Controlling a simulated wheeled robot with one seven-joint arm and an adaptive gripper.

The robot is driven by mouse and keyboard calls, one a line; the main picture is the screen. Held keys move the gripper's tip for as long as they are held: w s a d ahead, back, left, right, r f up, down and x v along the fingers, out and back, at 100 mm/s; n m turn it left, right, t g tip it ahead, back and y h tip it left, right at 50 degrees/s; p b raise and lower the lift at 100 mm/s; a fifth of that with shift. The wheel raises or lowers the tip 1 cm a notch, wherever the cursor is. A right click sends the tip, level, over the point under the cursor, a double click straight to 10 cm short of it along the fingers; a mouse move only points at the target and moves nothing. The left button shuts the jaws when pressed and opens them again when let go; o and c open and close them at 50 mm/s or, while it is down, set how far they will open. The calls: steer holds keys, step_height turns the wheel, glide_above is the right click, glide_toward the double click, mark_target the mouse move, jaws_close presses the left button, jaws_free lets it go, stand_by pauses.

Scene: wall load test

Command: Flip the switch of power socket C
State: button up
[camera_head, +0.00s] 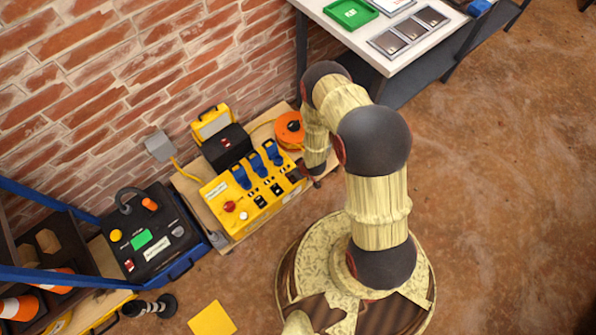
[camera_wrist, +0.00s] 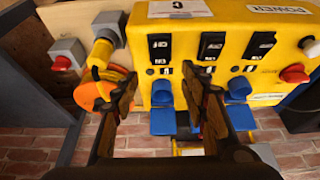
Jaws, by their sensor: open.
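The yellow power box (camera_head: 258,190) stands by the brick wall; it also shows upside down in the wrist view (camera_wrist: 232,18). Its face has three black switches, left (camera_wrist: 159,48), middle (camera_wrist: 212,45) and right (camera_wrist: 260,44) in the wrist view, in line with blue socket covers (camera_wrist: 162,92). I cannot read which is socket C. My gripper (camera_wrist: 162,88) is open and empty, its two dark fingers either side of the left switch's column. In the head view my gripper (camera_head: 315,176) is at the box's right end, partly hidden by my arm.
A red button (camera_head: 229,206) and a white button (camera_head: 243,216) sit at the box's left end. An orange cable reel (camera_head: 290,128) and a black case (camera_head: 226,146) stand behind it. A black-and-blue unit (camera_head: 150,243) is left. A white table (camera_head: 345,38) stands at upper right.

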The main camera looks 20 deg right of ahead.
steer(key=shift+v, duration=1.8)
steer(key=s+d+r+m+g+h, duration=0.1)
steer(key=s+g, duration=0.2)
steer(key=s, duration=0.3)
steer(key=s+d+r+g, duration=0.1)
steer(key=s+d+g, duration=0.1)
steer(key=s, duration=0.4)
step_height(320, 180, up, 29)
steer(key=w+m+g+h, duration=0.1)
steer(key=m+g, duration=0.1)
steer(key=s+a+r+t, duration=0.1)
steer(key=s+r+t, duration=0.1)
steer(key=r, duration=1)
steer(key=s+a+r+t+p, duration=0.1)
steer(key=s+a+r+t, duration=0.1)
steer(key=r, duration=1)
steer(key=s+a+r+t+p, duration=0.1)
steer(key=s+r+t, duration=0.2)
steer(key=r, duration=0.9)
steer(key=shift+a+r+m+t+y, duration=0.15)
steer(key=shift+r+m+t+y, duration=0.15)
steer(key=shift+t, duration=0.3)
steer(key=shift+s, duration=0.1)
